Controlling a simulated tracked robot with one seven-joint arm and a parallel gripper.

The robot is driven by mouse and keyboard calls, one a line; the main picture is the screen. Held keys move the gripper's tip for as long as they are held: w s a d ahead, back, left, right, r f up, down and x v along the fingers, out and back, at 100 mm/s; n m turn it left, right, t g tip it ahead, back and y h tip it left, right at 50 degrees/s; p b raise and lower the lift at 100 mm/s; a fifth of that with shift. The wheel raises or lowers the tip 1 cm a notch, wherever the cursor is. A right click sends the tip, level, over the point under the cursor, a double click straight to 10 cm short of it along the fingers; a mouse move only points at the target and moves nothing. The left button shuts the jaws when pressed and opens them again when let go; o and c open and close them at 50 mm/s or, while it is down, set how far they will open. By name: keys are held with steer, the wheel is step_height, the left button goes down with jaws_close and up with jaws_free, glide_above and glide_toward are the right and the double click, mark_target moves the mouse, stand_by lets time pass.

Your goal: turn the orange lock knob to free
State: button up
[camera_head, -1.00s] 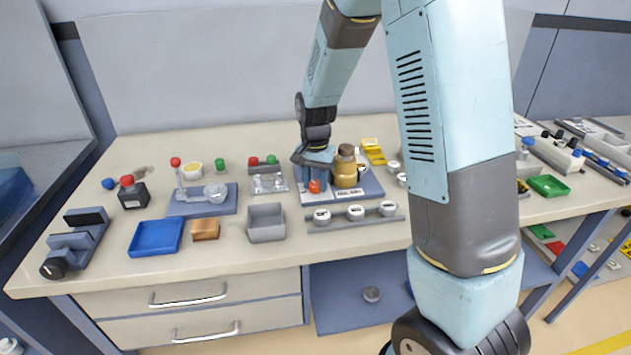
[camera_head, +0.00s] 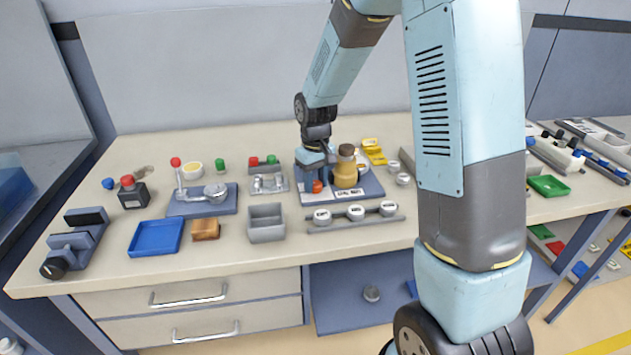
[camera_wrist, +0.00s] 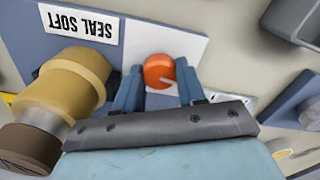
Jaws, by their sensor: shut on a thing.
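The orange lock knob (camera_wrist: 158,72) is round with a pale pointer line and sits on a white plate (camera_wrist: 192,45) of the blue-grey base. In the head view the knob (camera_head: 317,187) shows just below my gripper (camera_head: 314,172). In the wrist view my gripper (camera_wrist: 159,88) has one blue finger on each side of the knob and is shut on it. The pointer line slants toward the lower right in that view. A tan bottle with a brown cap (camera_wrist: 75,85) stands beside the gripper; it also shows in the head view (camera_head: 346,172).
A label reading "SEAL SOFT" (camera_wrist: 80,24) lies on the base near the bottle. A rail with several round white-topped pieces (camera_head: 355,213) lies in front, and a grey bin (camera_head: 267,235) stands to the left. A yellow item (camera_head: 374,152) lies behind.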

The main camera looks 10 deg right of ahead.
mark_target(315, 183)
steer(key=shift+n, duration=1.1)
steer(key=o, duration=1.1)
steer(key=shift+c, duration=0.2)
steer(key=shift+r, duration=0.1)
step_height(315, 183, up, 14)
steer(key=shift+f, duration=0.25)
